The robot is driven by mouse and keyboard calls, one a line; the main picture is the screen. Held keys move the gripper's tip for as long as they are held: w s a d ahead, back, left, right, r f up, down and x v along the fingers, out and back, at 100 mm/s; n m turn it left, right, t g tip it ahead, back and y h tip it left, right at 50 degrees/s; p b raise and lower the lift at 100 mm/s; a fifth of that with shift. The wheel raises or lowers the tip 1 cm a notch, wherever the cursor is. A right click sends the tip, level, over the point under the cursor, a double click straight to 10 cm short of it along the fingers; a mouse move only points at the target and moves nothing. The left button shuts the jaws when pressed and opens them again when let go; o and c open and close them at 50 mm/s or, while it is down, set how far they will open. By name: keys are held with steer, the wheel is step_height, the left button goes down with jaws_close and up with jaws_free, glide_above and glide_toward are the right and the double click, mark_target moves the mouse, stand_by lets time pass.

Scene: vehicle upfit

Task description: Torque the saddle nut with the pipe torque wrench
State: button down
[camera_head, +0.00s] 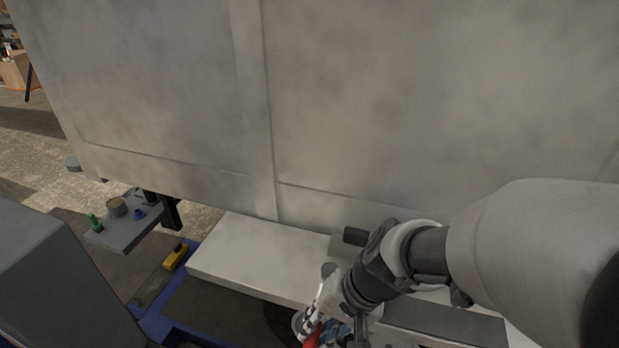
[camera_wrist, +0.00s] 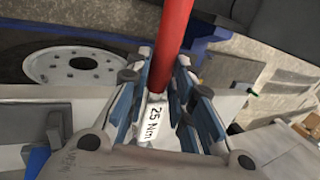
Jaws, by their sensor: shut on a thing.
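My gripper (camera_wrist: 165,90) is shut on the red-handled torque wrench (camera_wrist: 174,40), seen from above in the wrist view. A white label on the wrench between the fingers reads "25 Nm". The red shaft runs away from the fingers to the top of the picture. In the head view a small part of the red wrench (camera_head: 313,338) shows at the bottom edge, below my wrist. My arm hides most of the gripper there. I cannot make out the saddle nut in either view.
A large grey vehicle panel (camera_head: 350,110) stands close behind my arm, with a pale ledge (camera_head: 240,262) below it. A small shelf (camera_head: 125,232) with several items is at left. A yellow object (camera_head: 175,257) lies near blue rails. A wheel (camera_wrist: 75,68) shows in the wrist view.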

steer(key=shift+r+p, duration=3.2)
steer(key=shift+r, duration=0.9)
steer(key=shift+f, duration=0.1)
